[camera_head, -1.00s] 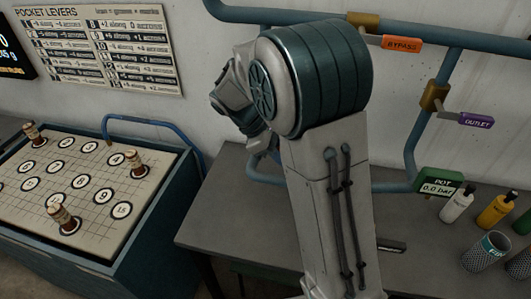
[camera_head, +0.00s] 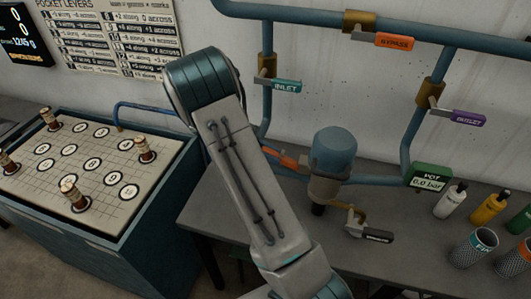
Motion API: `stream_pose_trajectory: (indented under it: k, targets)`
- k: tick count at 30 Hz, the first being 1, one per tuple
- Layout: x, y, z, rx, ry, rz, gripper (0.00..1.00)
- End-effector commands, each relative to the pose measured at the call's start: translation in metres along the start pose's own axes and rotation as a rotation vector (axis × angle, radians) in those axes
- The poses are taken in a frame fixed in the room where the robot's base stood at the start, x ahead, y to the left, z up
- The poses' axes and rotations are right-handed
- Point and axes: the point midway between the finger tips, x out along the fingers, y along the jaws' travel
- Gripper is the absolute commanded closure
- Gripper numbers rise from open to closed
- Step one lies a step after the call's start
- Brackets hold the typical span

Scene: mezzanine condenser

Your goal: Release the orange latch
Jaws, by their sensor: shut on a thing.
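The orange latch (camera_head: 284,157) sticks out to the left from the pot (camera_head: 333,152), which has a rounded blue top and stands over the grey table. The latch's left end runs behind my arm, so only part of it shows. My arm crosses the middle of the view, from the bottom up to the left. My gripper does not show; whether it touches the latch cannot be seen.
Blue pipes carry an orange BYPASS handle (camera_head: 394,40), a teal INLET handle (camera_head: 286,86) and a purple OUTLET handle (camera_head: 461,117). A green POT gauge (camera_head: 429,178) reads 0.0 bar. A dark-handled tap (camera_head: 375,236) sits low. Bottles and mesh cups stand right; a pegged board (camera_head: 120,222) is left.

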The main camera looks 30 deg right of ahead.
Motion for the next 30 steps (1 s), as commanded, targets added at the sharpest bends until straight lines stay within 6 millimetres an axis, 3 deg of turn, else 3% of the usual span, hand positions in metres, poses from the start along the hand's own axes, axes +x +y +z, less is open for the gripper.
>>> stream_pose_trajectory:
  k: [10,11,13,23,30]
  targets:
    - [0.000,0.001,0.000,0.002,-0.006,0.001,1.00]
    - [0.000,0.000,0.000,0.001,-0.006,0.001,0.77]
    - [0.000,0.000,0.000,0.001,-0.005,0.001,0.58]
    - [-0.002,0.000,-0.001,0.000,-0.004,0.002,0.58]
    - [-0.035,0.000,-0.004,0.001,-0.001,0.004,0.58]
